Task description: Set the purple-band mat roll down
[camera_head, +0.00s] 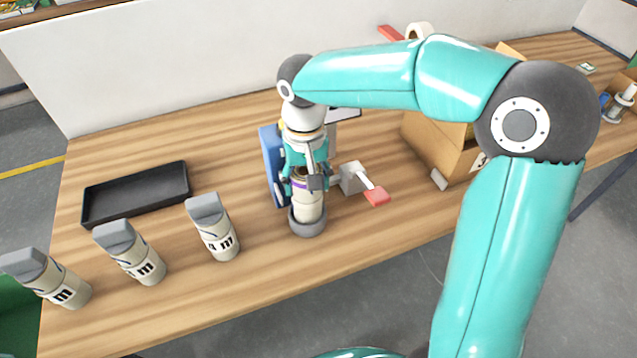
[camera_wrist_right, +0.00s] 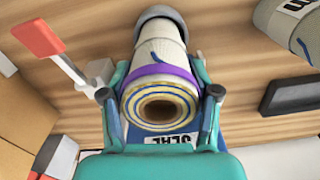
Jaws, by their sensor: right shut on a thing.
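The purple-band mat roll (camera_head: 308,203) is a cream roll with a purple band near its top and a grey cap or ring at its lower end. It is upright near the middle of the table; whether its lower end touches the wood I cannot tell. My right gripper (camera_head: 305,184) comes down from above and is shut on the roll. In the right wrist view, the roll (camera_wrist_right: 162,78) shows its spiral end and purple band between the two fingers of the gripper (camera_wrist_right: 162,97). My left gripper is not in view.
Several similar rolls with grey ends (camera_head: 214,228) stand to the left. A black tray (camera_head: 137,193) lies behind them. A blue device (camera_head: 271,160) is just behind my gripper, with a red-handled lever (camera_head: 376,196) to the right. A cardboard box (camera_head: 440,145) stands further right. The table's front edge is close.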

